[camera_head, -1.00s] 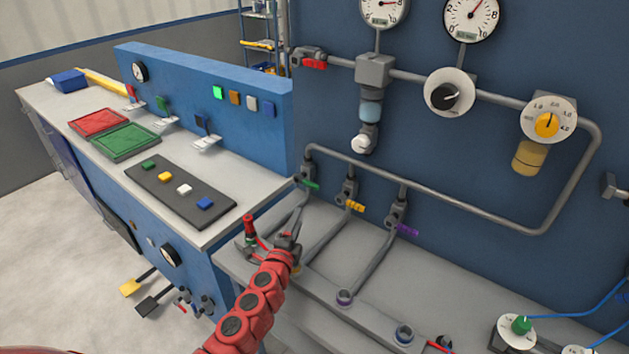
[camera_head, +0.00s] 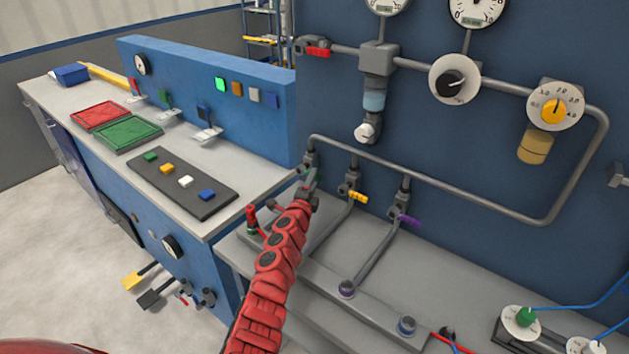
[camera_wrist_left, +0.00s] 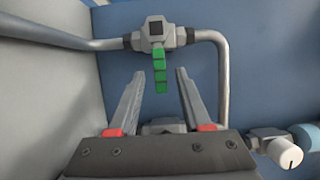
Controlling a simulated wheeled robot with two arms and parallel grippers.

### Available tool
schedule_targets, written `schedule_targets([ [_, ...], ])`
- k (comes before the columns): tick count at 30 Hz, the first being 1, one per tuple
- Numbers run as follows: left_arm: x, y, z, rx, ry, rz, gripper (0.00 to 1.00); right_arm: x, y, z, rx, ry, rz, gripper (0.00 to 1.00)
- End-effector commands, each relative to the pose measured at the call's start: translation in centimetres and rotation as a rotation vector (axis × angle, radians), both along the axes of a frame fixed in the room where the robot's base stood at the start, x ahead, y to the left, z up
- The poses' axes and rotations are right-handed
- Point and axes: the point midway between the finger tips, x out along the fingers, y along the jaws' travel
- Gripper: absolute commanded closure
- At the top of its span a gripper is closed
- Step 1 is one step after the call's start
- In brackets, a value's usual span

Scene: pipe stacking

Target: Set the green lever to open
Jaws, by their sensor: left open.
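The green lever (camera_wrist_left: 160,70) shows in the left wrist view, running straight down from a grey valve body (camera_wrist_left: 155,36) on a pipe. My left gripper (camera_wrist_left: 176,82) is open, with one finger on each side of the lever's lower part and visible gaps to it. In the head view my left gripper (camera_head: 308,187) is at the leftmost valve of the pipe row and partly hides the green lever there. My right gripper is not in view.
A yellow lever (camera_head: 357,197) and a purple lever (camera_head: 408,220) sit on the valves to the right. A red-handled fitting (camera_head: 251,217) stands left of my arm. A blue bench (camera_head: 200,232) is close on the left.

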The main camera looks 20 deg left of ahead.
Motion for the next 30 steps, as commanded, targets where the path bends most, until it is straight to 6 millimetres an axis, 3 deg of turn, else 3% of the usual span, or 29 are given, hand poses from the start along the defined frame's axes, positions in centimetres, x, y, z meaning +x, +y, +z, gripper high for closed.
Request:
schedule_targets([
  [1,0.6,0.3,-0.3,-0.005,-0.001,0.006,0.51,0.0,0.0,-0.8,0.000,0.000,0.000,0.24],
  [9,2.4,0.3,0.0,-0.001,-0.002,0.002,0.51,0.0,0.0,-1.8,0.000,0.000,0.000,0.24],
  [20,2.6,0.2,0.0,0.001,0.000,0.001,0.51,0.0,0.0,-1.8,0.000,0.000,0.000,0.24],
  [28,2.6,0.2,0.0,0.000,0.000,0.001,1.00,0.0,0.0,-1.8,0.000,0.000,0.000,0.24],
  [30,2.6,0.2,0.0,0.000,0.000,0.000,1.00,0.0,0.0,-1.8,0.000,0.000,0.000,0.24],
])
